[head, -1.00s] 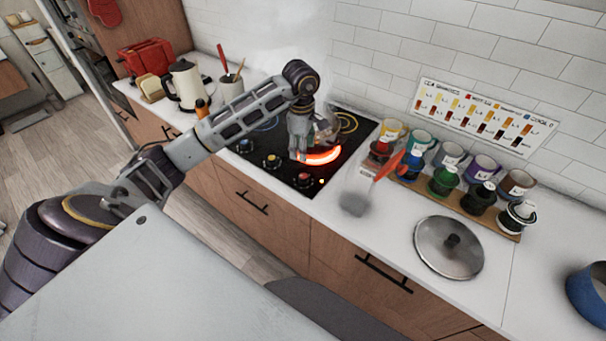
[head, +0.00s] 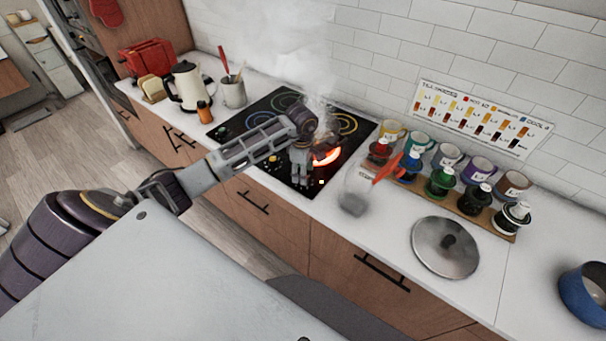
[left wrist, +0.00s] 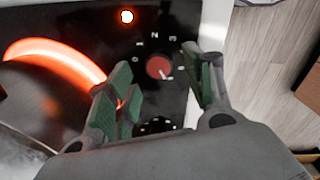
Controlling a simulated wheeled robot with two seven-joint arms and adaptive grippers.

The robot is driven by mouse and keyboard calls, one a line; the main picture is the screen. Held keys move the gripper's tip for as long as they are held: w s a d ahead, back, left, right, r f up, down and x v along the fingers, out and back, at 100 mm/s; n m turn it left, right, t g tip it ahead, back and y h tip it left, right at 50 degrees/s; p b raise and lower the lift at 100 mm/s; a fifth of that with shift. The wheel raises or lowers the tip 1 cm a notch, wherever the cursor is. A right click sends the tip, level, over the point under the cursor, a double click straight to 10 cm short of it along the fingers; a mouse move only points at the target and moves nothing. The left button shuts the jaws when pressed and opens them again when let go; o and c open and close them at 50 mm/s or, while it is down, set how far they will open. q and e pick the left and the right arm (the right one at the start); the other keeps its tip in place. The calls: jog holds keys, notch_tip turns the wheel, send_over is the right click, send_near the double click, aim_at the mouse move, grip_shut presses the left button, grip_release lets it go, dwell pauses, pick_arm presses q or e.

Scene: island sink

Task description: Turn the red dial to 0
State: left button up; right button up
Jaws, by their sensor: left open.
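The red dial (left wrist: 159,67) shows in the left wrist view on the black cooktop, with white marks around it and a pale pointer line aimed toward the lower right. My left gripper (left wrist: 160,88) is open, with one green-padded finger on each side of the dial in that view; I cannot tell how far above it they are. In the head view my left gripper (head: 300,182) is over the front right of the cooktop (head: 240,121) and hides the red dial. A burner glows orange-red (head: 327,156) beside the gripper. My right gripper is not in view.
Steam rises over the glowing burner. A glass vessel (head: 353,203) with a red handle stands right of the cooktop, near several mugs and colored jars. A metal lid (head: 445,247) lies on the counter. A kettle (head: 187,86) stands at the left.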

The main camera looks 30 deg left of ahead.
pick_arm(q)
jog(key=shift+f, duration=1.2)
jog(key=shift+c, duration=0.4)
jog(key=c, duration=0.9)
jog(key=shift+w, duration=0.1)
